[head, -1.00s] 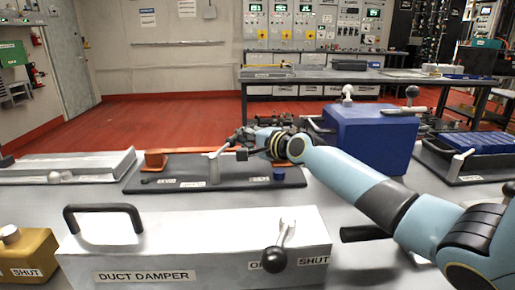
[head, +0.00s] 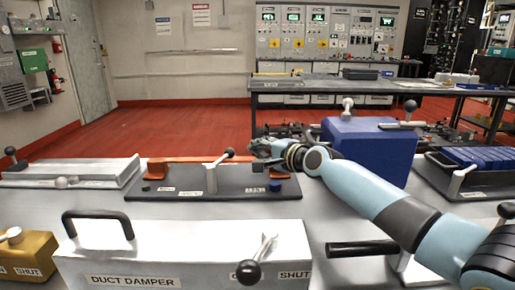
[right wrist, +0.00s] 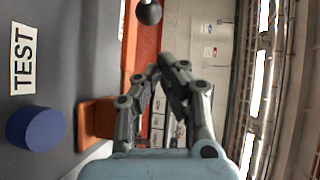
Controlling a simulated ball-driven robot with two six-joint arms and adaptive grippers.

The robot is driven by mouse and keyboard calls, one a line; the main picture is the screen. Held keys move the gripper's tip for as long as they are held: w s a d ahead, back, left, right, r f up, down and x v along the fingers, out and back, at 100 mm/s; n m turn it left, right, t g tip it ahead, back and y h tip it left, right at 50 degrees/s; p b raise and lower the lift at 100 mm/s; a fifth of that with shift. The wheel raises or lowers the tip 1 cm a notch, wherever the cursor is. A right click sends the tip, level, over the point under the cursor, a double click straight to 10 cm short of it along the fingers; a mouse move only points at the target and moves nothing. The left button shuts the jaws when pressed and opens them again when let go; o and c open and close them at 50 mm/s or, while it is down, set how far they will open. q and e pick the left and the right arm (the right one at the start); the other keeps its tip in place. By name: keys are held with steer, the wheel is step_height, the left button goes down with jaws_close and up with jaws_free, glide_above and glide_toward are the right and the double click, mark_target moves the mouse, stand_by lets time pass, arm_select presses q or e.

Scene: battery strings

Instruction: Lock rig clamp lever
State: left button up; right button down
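The rig is a dark base plate (head: 235,194) on the bench with an orange bar (head: 190,159), a grey post and a blue round knob (head: 275,185). The lever (head: 219,159) on the post slopes up to the right and ends in a black ball. My right gripper (head: 256,157) is just right of that ball, apart from it. In the right wrist view, its fingertips (right wrist: 160,70) are together with nothing visible between them. The black ball (right wrist: 148,12) shows above the fingers, the blue knob (right wrist: 36,129) at lower left. My left gripper is not in view.
A white duct damper box (head: 185,255) with a black handle and a ball-ended lever stands in front. A blue box (head: 372,142) stands right behind my right arm. A grey tray-like panel (head: 75,172) lies left of the rig.

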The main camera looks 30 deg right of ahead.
steer(key=shift+s+d+r, duration=0.1)
steer(key=shift+s+d, duration=0.25)
steer(key=shift+s, duration=0.15)
steer(key=shift+s+d, duration=0.2)
steer(key=shift+s, duration=0.1)
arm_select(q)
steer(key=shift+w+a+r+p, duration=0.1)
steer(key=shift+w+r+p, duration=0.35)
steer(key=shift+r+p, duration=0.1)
arm_select(e)
steer(key=s+d+r, duration=0.1)
steer(key=s+d, duration=0.3)
steer(key=s, duration=0.1)
steer(key=shift+s+r, duration=0.15)
steer(key=shift+r, duration=0.1)
steer(key=shift+d, duration=0.1)
